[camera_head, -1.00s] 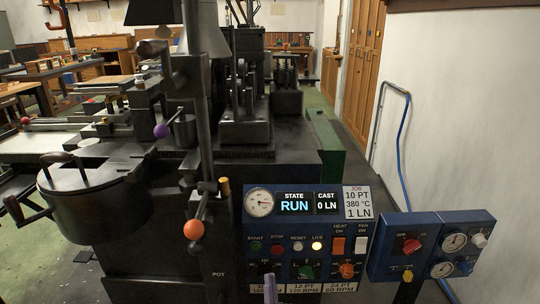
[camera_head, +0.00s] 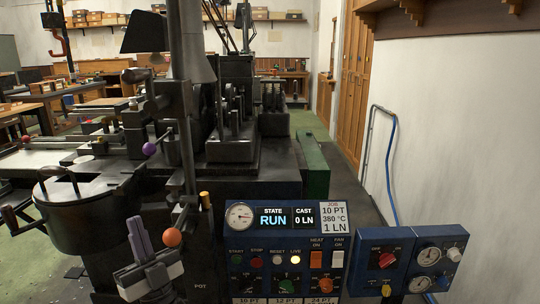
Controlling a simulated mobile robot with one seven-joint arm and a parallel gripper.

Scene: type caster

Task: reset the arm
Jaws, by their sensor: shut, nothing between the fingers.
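My gripper (camera_head: 138,228) is at the lower left, its grey-violet fingers pointing up and its white body below them. The fingers are together with nothing between them. It shows in front of the black caster machine (camera_head: 245,180), between the round lidded pot (camera_head: 80,222) and the lever's orange ball (camera_head: 172,237). I cannot tell how far it is from either. The control panel (camera_head: 232,272) to its right reads STATE RUN and CAST 0 LN, with the LIVE light lit.
A smaller blue box (camera_head: 400,285) with gauges and a red knob stands right of the panel. A purple-knobbed lever (camera_head: 149,149) rises above the gripper. A white wall (camera_head: 460,140) closes the right side. Wooden benches (camera_head: 105,66) stand at the back.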

